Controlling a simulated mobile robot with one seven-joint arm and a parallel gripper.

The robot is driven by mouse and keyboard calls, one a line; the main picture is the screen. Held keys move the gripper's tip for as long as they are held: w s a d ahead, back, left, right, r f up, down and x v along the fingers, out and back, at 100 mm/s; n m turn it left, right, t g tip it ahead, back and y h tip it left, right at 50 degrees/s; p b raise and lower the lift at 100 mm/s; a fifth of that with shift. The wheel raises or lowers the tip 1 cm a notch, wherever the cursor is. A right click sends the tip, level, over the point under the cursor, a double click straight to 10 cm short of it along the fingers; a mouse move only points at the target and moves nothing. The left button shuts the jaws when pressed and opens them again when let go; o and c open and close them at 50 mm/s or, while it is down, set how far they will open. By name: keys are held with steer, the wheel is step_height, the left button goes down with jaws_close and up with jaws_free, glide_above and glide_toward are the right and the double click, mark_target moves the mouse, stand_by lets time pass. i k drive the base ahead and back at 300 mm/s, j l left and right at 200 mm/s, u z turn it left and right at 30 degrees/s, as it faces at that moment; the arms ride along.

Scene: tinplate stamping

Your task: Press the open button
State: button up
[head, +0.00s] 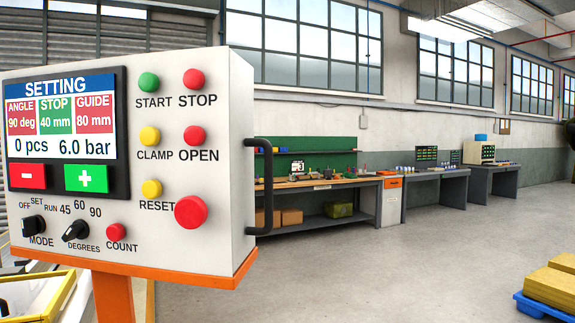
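The control panel (215,110) is a white box on an orange post at the left of the head view. Its open button (195,136) is red, with the label OPEN below it, in the right column under the red STOP button (193,79). The yellow CLAMP button (150,137) is to its left. A larger red button (191,212) is below it, beside the yellow RESET button (152,189). The screen (60,118) reads SETTING, 90 deg, 40 mm, 80 mm, 0 pcs and 6.0 bar. My gripper is not in view, and nothing covers the open button.
A black handle (266,185) sticks out from the panel's right side. A workbench (330,184) stands along the back wall, with more benches farther right. A blue pallet (535,308) with yellow blocks is at the lower right. The floor (400,260) between is clear.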

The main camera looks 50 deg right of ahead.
mark_target(194, 135)
steer(key=z, duration=1.05)
